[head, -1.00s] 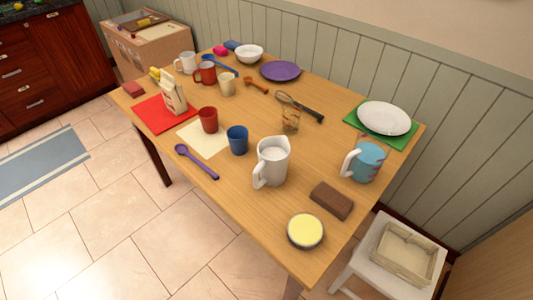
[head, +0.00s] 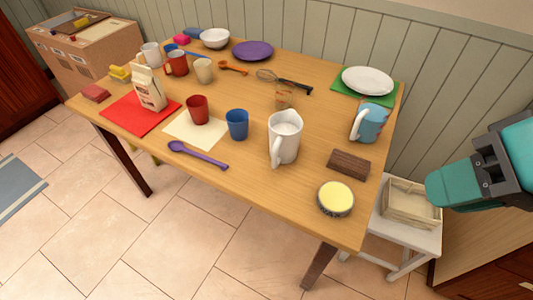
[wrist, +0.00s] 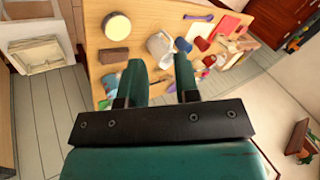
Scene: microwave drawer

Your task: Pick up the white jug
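The white jug (head: 285,137) stands upright near the front right of the wooden table, its handle toward the front. It is also in the wrist view (wrist: 159,46), beyond the gap between my fingertips. My gripper (head: 436,188) is at the right edge of the head view, right of the table and well apart from the jug. In the wrist view my gripper (wrist: 159,64) has its two teal fingers spread with nothing between them.
Near the jug are a blue cup (head: 237,124), a brown block (head: 349,163), a round yellow-topped tin (head: 335,198), a blue patterned mug (head: 370,123) and a measuring cup (head: 285,97). A white stool (head: 410,235) bearing a basket (head: 411,204) stands right of the table (head: 250,190).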

